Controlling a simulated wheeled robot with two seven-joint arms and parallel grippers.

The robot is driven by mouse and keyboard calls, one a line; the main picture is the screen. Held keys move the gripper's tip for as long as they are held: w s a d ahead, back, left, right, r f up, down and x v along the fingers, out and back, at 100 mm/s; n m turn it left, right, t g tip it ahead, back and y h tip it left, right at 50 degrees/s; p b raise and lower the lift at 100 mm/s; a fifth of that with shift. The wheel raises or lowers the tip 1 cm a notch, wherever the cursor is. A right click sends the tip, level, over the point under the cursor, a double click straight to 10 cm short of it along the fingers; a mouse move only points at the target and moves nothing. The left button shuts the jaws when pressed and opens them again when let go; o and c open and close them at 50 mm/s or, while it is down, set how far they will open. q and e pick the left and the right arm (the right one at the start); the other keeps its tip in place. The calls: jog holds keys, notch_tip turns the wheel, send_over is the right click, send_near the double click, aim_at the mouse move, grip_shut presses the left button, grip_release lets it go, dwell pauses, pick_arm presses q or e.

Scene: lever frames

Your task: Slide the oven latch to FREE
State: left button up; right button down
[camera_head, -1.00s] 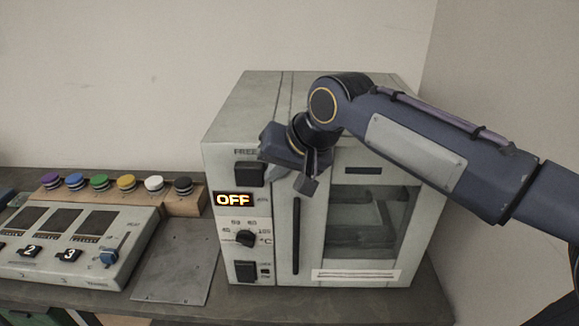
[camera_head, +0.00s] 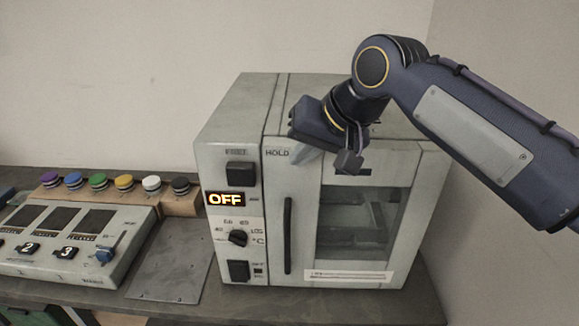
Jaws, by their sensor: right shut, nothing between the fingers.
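The oven (camera_head: 295,215) stands on the bench, its door shut. A dark block (camera_head: 241,174), which looks like the latch, sits at the upper left of its front, below a small label that is blurred now. The word HOLD (camera_head: 277,153) shows to the right of the block, across the panel seam. My right gripper (camera_head: 325,158) is shut and empty in front of the oven's upper door, to the right of HOLD and apart from the block. It hides part of the upper door and top edge. My left gripper is not in view.
Below the block are an OFF display (camera_head: 226,199), a round dial (camera_head: 238,238) and a dark switch (camera_head: 239,270). A vertical door handle (camera_head: 287,235) stands right of them. A control box (camera_head: 70,245) and several coloured knobs lie left; a bare plate (camera_head: 170,268) lies between.

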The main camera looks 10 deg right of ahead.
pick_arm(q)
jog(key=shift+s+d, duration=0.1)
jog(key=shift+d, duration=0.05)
pick_arm(e)
jog(key=v, duration=0.3)
jog(key=shift+s+d+r, duration=0.15)
jog(key=shift+d, duration=0.15)
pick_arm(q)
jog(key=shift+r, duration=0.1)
pick_arm(e)
jog(key=shift+s+d, duration=0.1)
jog(key=s+d+f, duration=0.3)
jog(key=s+f, duration=0.6)
jog(key=f, duration=0.3)
jog(key=s+d+f, duration=0.3)
jog(key=s+f, duration=0.7)
jog(key=f, duration=0.3)
jog(key=shift+f, duration=0.3)
jog(key=c, duration=2.2)
grip_release()
